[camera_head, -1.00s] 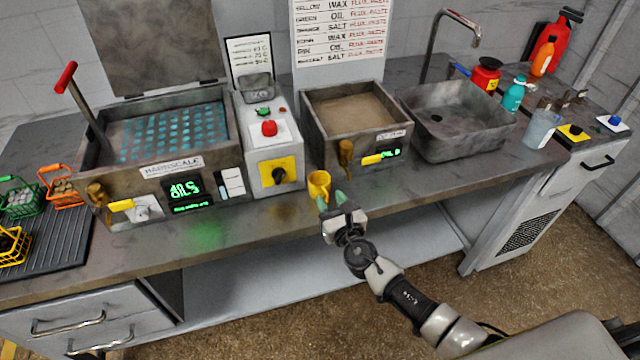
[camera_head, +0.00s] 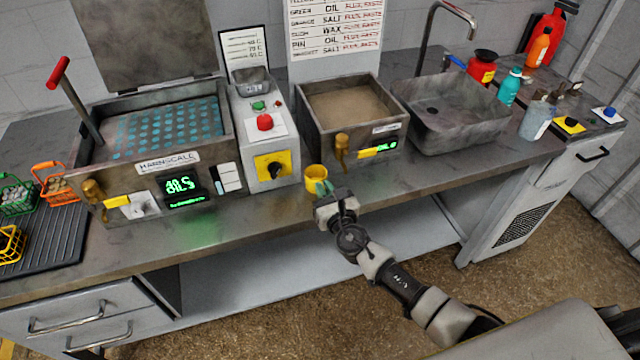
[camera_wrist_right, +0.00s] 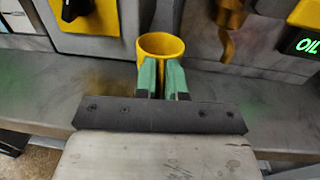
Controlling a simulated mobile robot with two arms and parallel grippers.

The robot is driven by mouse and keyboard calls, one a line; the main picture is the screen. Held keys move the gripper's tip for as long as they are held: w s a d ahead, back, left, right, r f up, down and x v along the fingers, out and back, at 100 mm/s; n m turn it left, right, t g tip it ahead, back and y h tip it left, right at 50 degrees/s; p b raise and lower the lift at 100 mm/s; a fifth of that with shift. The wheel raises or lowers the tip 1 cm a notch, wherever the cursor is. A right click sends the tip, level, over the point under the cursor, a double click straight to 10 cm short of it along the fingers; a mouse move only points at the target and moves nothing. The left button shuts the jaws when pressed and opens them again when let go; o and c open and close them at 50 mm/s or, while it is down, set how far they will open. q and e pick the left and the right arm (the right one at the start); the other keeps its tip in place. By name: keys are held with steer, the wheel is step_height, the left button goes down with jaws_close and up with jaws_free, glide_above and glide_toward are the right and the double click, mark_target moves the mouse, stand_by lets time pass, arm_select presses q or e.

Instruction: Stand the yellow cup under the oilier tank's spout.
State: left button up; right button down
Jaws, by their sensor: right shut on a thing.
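The yellow cup (camera_head: 315,174) is upright at the counter's front part, in front of the gap between the control box and the oilier tank (camera_head: 352,117). In the right wrist view the cup (camera_wrist_right: 160,46) is at the green fingertips. My right gripper (camera_head: 321,190) is shut on the cup's near side; its fingers also show in the right wrist view (camera_wrist_right: 162,78). The tank's brass spout (camera_head: 341,148) is just right of the cup and further back, so the cup is beside it, not under it. I cannot tell whether the cup touches the counter. My left gripper is not in view.
A yellow lever (camera_head: 370,153) and green display are on the tank's front. The control box (camera_head: 268,150) with a black knob is left of the cup. The Hardscale tank (camera_head: 160,165) is further left, a sink (camera_head: 455,125) to the right. The counter strip in front is clear.

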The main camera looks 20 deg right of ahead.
steer(key=shift+r+p, duration=0.3)
steer(key=shift+r, duration=0.25)
step_height(320, 180, up, 4)
steer(key=p, duration=0.2)
steer(key=shift+p, duration=0.3)
steer(key=s+d+r+p, duration=0.1)
steer(key=s+d+r, duration=0.15)
steer(key=s, duration=0.25)
steer(key=s+d+r+p, duration=0.1)
steer(key=s+d+r, duration=0.15)
steer(key=s, duration=0.35)
steer(key=s+a+r+m+h+b, duration=0.1)
steer(key=s+a+r+b, duration=0.1)
steer(key=s, duration=0.8)
steer(key=shift+s+a+r+h+b, duration=0.2)
steer(key=shift+a+r+h+b, duration=0.3)
steer(key=shift+b, duration=0.55)
steer(key=shift+a+f, duration=0.1)
steer(key=w+d+f+y+p, duration=0.1)
steer(key=w+p, duration=0.1)
steer(key=w, duration=0.3)
steer(key=w+d+f+n+y+p, duration=0.1)
steer(key=w+d+p, duration=0.1)
steer(key=w, duration=0.3)
steer(key=shift+w, duration=0.4)
